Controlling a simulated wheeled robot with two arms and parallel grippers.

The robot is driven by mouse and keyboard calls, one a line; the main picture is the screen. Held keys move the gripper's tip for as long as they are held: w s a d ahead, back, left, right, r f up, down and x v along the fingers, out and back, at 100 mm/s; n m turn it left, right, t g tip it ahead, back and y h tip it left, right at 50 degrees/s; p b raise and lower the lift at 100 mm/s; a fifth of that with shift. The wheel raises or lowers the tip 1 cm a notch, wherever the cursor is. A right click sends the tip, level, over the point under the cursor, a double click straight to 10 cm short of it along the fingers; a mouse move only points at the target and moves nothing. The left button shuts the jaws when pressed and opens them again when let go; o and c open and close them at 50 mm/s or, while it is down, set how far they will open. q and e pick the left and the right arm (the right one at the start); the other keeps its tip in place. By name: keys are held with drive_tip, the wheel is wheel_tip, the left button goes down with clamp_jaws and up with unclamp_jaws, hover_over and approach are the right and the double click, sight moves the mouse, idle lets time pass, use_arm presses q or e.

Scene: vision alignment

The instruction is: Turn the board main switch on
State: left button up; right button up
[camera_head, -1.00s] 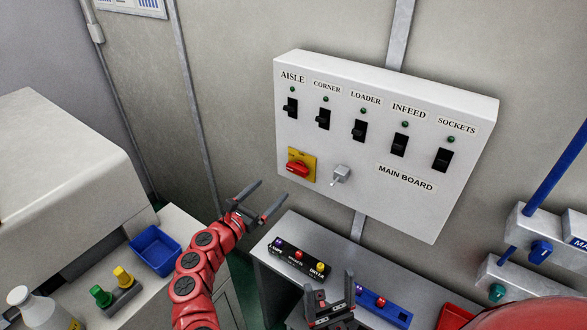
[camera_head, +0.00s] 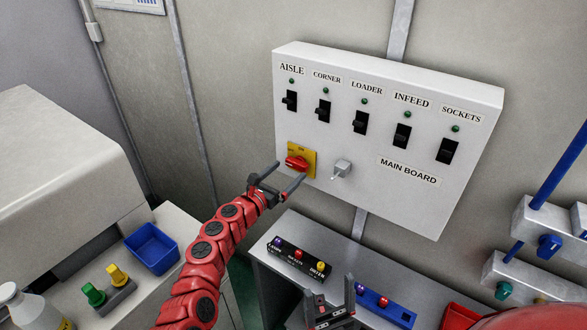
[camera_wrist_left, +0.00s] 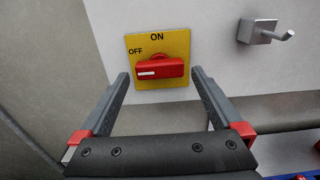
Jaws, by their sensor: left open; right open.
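The main switch is a red rotary handle (camera_head: 296,163) on a yellow plate (camera_head: 309,155) at the lower left of the white main board (camera_head: 440,215). In the left wrist view the red handle (camera_wrist_left: 160,68) lies about level, its white mark at its left end, toward OFF; ON is printed at the top of the plate (camera_wrist_left: 173,41). My left gripper (camera_head: 291,172) is open and empty, just in front of the handle. In the wrist view its fingers (camera_wrist_left: 160,75) stand on either side of the plate; I see no contact. My right gripper (camera_head: 336,290) is open and empty at the bottom.
A grey metal hook (camera_head: 342,169) sticks out right of the switch. Several black toggles, such as AISLE (camera_head: 290,100), sit above it. Below are a black button box (camera_head: 299,259) and a blue one (camera_head: 386,307). A blue bin (camera_head: 152,249) stands on the left bench.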

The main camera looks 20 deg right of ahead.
sight(295, 164)
use_arm(q)
drive_tip(key=b+x, duration=0.1)
drive_tip(key=x, duration=0.2)
drive_tip(key=shift+s, duration=0.1)
drive_tip(key=shift+d, duration=0.2)
drive_tip(key=shift+w+d+r+b, duration=0.25)
drive_tip(key=shift+w+r+b, duration=0.1)
drive_tip(key=shift+w, duration=0.2)
drive_tip(key=shift+f, duration=0.1)
drive_tip(key=shift+c, duration=0.2)
drive_tip(key=c, duration=1)
